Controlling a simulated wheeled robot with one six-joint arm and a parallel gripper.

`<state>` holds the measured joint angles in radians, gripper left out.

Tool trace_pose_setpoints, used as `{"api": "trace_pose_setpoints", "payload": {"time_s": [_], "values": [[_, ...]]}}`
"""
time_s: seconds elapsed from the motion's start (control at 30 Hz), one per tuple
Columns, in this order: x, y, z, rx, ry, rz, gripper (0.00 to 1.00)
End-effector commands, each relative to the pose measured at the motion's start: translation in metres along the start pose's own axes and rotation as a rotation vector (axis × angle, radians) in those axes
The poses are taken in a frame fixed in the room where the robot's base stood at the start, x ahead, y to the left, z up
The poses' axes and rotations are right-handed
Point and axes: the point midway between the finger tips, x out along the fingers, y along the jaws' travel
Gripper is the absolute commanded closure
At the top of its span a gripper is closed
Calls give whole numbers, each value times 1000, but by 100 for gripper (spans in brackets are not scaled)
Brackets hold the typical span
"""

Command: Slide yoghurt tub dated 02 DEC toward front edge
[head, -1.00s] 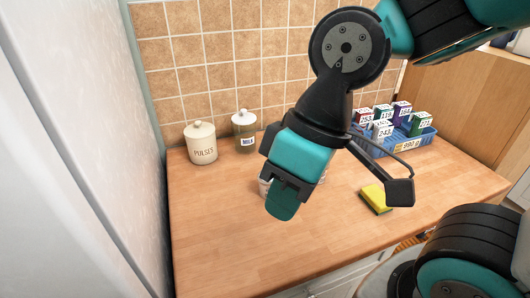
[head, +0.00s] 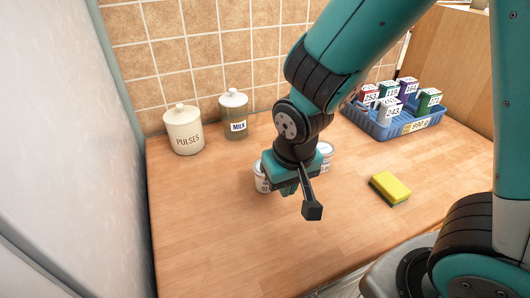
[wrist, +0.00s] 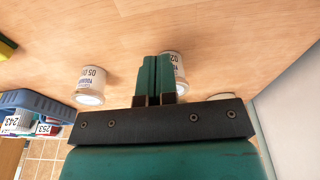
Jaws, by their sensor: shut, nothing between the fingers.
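Two white yoghurt tubs stand on the wooden worktop. The left tub (head: 261,178) is partly hidden by my gripper; the right tub (head: 326,156) stands behind and to the right of it. In the wrist view, seen upside down, the tub beside my fingers (wrist: 178,66) shows a date that seems to start with 02, the rest covered. The other tub (wrist: 90,86) there seems to read 05. My gripper (head: 288,190) is shut and empty, pointing down between the tubs; its fingers (wrist: 157,60) overlap the 02 tub in view. I cannot tell whether they touch.
A PULSES canister (head: 184,131) and a MILK jar (head: 234,114) stand at the back left by the tiles. A blue crate (head: 397,127) of numbered boxes is at the back right. A yellow sponge (head: 390,188) lies at right. The front-left worktop (head: 210,235) is clear.

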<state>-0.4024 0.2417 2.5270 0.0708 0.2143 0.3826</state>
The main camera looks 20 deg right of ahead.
Motion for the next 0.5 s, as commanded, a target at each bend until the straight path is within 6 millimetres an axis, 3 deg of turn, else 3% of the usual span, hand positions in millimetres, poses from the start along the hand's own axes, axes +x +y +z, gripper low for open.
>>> {"api": "trace_pose_setpoints", "payload": {"time_s": [0.03, 0.17, 0.5], "values": [[-8, 1, -5, 1, -6, 2, 100], [-3, 2, -18, 3, -5, 1, 100], [12, 1, -91, 2, -1, -1, 100]]}}
